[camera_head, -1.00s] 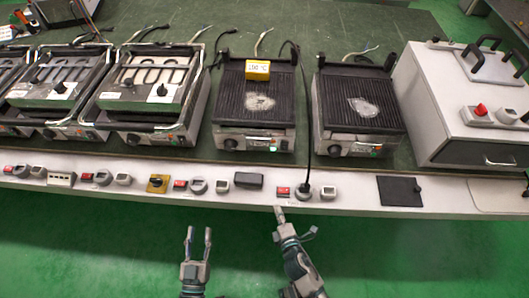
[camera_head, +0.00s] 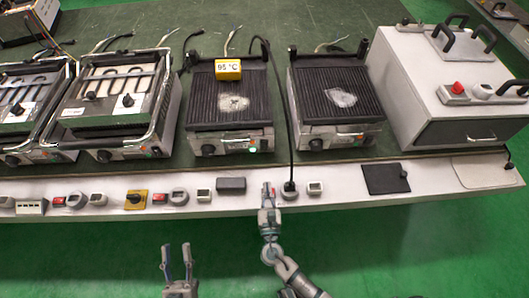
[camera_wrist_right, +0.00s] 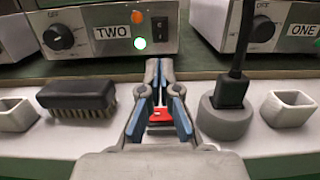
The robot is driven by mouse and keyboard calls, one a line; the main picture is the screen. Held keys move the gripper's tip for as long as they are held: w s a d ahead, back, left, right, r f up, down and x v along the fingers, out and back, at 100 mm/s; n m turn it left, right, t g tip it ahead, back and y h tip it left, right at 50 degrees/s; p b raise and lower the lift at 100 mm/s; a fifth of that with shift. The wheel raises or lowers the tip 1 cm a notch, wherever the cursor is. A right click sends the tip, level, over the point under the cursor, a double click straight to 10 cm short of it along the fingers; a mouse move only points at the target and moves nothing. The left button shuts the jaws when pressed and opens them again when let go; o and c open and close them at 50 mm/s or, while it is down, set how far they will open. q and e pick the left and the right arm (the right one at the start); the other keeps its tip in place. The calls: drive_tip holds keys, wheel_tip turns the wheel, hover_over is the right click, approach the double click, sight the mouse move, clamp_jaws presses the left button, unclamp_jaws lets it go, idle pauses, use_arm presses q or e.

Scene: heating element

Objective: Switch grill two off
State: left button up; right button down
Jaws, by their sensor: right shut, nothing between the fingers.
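Grill two (camera_head: 230,103) is a ribbed black plate with a yellow display reading 95 °C. In the right wrist view its front panel (camera_wrist_right: 100,32) carries the label TWO, a knob (camera_wrist_right: 60,37), a black switch (camera_wrist_right: 159,28), an orange lamp (camera_wrist_right: 138,16) and a bright green-white lamp (camera_wrist_right: 140,43). My right gripper (camera_head: 268,190) is shut and empty over the front ledge, pointing at the grills. A red switch (camera_wrist_right: 160,113) shows between its finger bases; I cannot tell whether they touch. My left gripper (camera_head: 177,262) is open and empty in front of the ledge.
A black plug with a cable stands in a grey round socket (camera_wrist_right: 226,118) right of the right gripper. A black brush (camera_wrist_right: 78,97) lies to its left. Grill one (camera_head: 335,100) stands to the right. Several red switches and sockets line the white ledge (camera_head: 230,210).

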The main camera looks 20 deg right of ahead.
sight(264, 146)
drive_tip(key=b+x, duration=0.2)
drive_tip(key=x, duration=1)
drive_tip(key=shift+w, duration=0.45)
drive_tip(key=shift+w+d, duration=0.15)
drive_tip(key=shift+w, duration=0.25)
use_arm(q)
drive_tip(key=s+r+t, duration=0.1)
drive_tip(key=s+t, duration=0.1)
drive_tip(key=s+a+r+n+t, duration=0.1)
drive_tip(key=s+r+t, duration=0.1)
drive_tip(key=shift+s+a+r+t, duration=0.1)
drive_tip(key=shift+s+r+t, duration=0.05)
drive_tip(key=shift+r+t, duration=0.2)
use_arm(e)
drive_tip(key=shift+r, duration=0.15)
